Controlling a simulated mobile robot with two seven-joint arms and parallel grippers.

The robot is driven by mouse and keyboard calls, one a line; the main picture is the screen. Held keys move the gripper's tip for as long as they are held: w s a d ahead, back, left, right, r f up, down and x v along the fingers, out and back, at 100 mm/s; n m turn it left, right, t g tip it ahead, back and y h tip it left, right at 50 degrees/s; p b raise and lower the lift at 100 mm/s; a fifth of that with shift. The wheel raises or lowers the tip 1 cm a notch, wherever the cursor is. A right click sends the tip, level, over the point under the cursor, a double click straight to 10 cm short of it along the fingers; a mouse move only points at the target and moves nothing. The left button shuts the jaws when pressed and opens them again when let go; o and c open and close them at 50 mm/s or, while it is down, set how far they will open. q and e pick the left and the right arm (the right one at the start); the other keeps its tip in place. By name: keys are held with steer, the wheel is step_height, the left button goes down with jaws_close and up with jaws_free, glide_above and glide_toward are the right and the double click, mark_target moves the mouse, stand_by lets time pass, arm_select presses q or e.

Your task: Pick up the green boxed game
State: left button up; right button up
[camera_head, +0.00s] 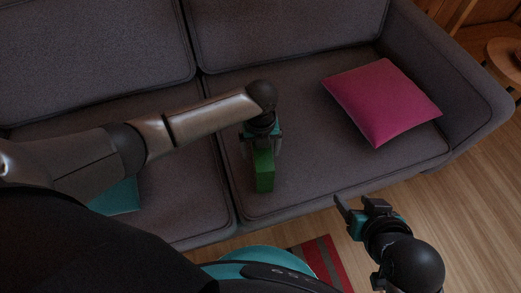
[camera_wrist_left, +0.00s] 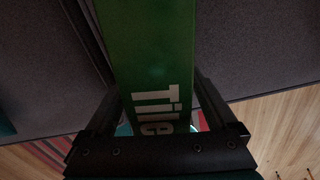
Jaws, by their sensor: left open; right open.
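The green boxed game (camera_head: 265,172) stands on the seat cushion of the sofa, near the gap between two cushions. My left gripper (camera_head: 262,146) is right over it and open. In the left wrist view the green box (camera_wrist_left: 150,55), with white letters reading "Tile", lies between the two open fingers (camera_wrist_left: 160,100). A gap shows on each side, though contact is hard to judge. My right gripper (camera_head: 349,215) is open and empty in front of the sofa, above the floor.
The grey sofa (camera_head: 300,105) fills most of the view. A pink cushion (camera_head: 380,100) lies on its right seat. A teal object (camera_head: 118,198) is partly hidden under my left arm. A red striped rug (camera_head: 325,260) lies on the wooden floor. A small round wooden table (camera_head: 506,58) stands at upper right.

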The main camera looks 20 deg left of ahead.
arm_select(q)
steer(key=shift+c, duration=0.3)
jaws_close()
stand_by(0.5)
